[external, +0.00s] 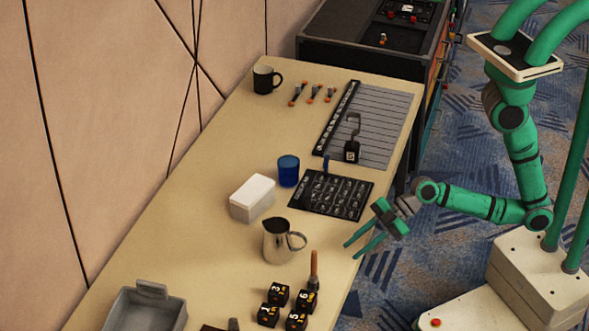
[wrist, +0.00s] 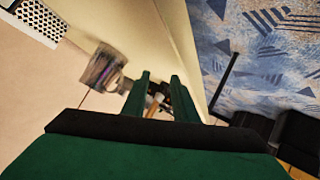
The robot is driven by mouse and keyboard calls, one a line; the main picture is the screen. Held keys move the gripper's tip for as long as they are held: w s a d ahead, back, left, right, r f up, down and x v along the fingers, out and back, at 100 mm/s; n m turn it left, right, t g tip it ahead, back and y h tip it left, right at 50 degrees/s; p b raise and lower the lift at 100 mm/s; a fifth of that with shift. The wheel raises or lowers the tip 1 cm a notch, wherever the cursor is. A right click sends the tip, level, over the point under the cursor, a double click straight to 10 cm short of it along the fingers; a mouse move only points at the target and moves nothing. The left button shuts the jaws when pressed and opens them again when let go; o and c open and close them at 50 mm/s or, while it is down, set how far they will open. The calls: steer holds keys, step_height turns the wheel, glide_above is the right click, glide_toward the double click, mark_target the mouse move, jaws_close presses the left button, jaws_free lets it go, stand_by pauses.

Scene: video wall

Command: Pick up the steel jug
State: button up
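The steel jug (external: 280,241) stands upright on the table, with its handle on the right side. It also shows, blurred, in the wrist view as a shiny metal shape (wrist: 103,68) left of the fingers. My gripper (external: 356,247) is to the right of the jug at the table's right edge, apart from it. Its two green fingers are spread with a gap between them and nothing held. The fingers also show in the wrist view (wrist: 158,88).
The table (external: 215,190) also holds a white box (external: 253,199), a blue cup (external: 288,171) and a dark mat (external: 333,194) behind the jug. Several black number cubes (external: 279,295) and a wooden-handled tool (external: 314,270) are in front. A grey tray (external: 145,311) stands at front left.

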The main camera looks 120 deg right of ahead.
mark_target(284, 242)
steer(key=w+d+r+n, duration=0.1)
steer(key=w+d+r, duration=0.1)
steer(key=w+d+r+n+y, duration=0.1)
steer(key=w+d+r+n, duration=0.1)
steer(key=shift+y, duration=0.3)
steer(key=d+r+n+g+y, duration=0.1)
steer(key=d+r+n+y, duration=0.1)
steer(key=d+r+n, duration=0.25)
steer(key=shift+d+x, duration=0.15)
steer(key=shift+x, duration=2.6)
steer(key=shift+d+x, duration=0.2)
steer(key=shift+x, duration=2.55)
steer(key=shift+f, duration=0.1)
jaws_close()
